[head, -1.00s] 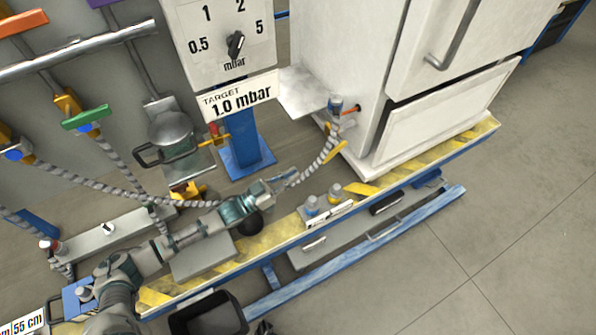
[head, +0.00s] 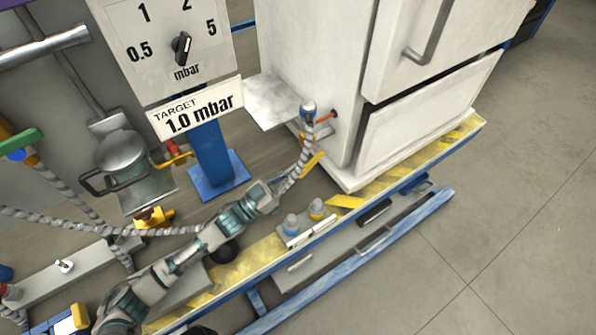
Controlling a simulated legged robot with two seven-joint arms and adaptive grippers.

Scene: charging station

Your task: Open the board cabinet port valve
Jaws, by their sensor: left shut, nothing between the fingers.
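The white cabinet (head: 300,70) stands right of the middle. At its lower left side is a port with a small orange-red part (head: 328,117) and a grey-blue capped fitting (head: 308,112). A grey braided hose (head: 303,158) hangs down from the fitting. A yellow lever-like piece (head: 313,164) sits beside the hose, low by the cabinet's foot. My left gripper (head: 282,187) is shut and empty, its tips close to the hose's lower part, below and left of the port. I cannot tell whether they touch the hose. My right gripper is not in view.
A dial panel (head: 160,45) with a "TARGET 1.0 mbar" sign (head: 195,108) stands on a blue post (head: 209,150) left of the cabinet. A grey shelf (head: 272,100) juts from the cabinet. Floor at right is clear.

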